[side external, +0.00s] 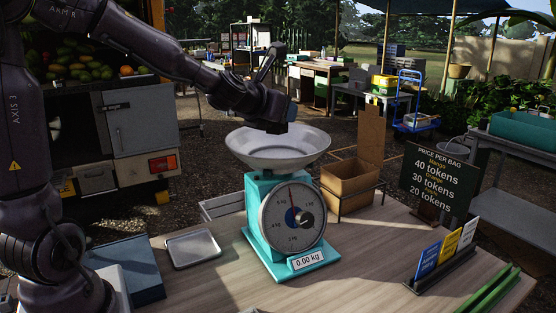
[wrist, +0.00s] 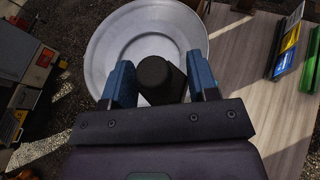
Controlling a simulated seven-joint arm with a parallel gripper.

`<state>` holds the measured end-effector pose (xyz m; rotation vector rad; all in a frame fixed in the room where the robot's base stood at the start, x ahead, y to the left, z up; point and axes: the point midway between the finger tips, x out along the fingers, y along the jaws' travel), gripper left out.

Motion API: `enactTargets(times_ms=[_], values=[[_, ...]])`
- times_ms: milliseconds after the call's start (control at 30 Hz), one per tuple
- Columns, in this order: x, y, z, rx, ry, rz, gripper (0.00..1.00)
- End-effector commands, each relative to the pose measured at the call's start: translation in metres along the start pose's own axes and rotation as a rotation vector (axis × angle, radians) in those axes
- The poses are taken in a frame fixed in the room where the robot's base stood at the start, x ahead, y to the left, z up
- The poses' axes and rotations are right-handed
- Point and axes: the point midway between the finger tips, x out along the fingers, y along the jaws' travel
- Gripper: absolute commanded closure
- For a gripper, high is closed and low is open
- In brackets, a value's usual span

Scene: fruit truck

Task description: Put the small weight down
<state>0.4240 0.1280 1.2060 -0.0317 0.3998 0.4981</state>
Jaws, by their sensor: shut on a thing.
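My gripper (side external: 288,110) is above the pan of the teal scale and is shut on a small dark weight. In the wrist view the weight (wrist: 153,74) is a round black piece between the two blue fingers, with the pan beyond it. In the side view the weight is hard to tell from the dark gripper. The scale (side external: 266,189) stands upright on the table, with a wide metal pan (side external: 260,156) on top, which also shows in the wrist view (wrist: 104,40). The pan looks empty, and the scale's label reads 0.00 kg.
A shallow metal tray (side external: 193,249) lies left of the scale on the wooden table (side external: 365,250). A cardboard box (side external: 350,180) is behind it. A price board (side external: 437,178) and a card holder (side external: 440,268) stand at the right. The table front is partly clear.

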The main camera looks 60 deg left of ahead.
Motion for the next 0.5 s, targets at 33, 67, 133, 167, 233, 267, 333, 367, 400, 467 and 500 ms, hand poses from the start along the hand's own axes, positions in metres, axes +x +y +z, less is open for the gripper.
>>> enactTargets(times_ms=[33,67,133,167,233,267,333,367,400,467,500], values=[[-0.005,0.011,0.005,-0.013,-0.005,0.035,0.87],[-0.006,0.017,0.006,-0.022,-0.003,0.056,0.87],[-0.011,0.03,0.007,-0.039,0.001,0.097,0.87],[-0.012,0.035,0.008,-0.045,0.003,0.111,0.87],[-0.015,0.043,0.008,-0.056,0.006,0.139,0.87],[-0.016,0.046,0.008,-0.059,0.007,0.147,0.87],[-0.014,0.05,0.008,-0.064,0.011,0.16,0.87],[-0.011,0.051,0.008,-0.066,0.012,0.163,0.87],[-0.006,0.051,0.007,-0.067,0.014,0.165,0.87],[0.004,0.05,0.006,-0.067,0.016,0.165,0.87],[0.012,0.049,0.005,-0.068,0.017,0.164,0.87]])
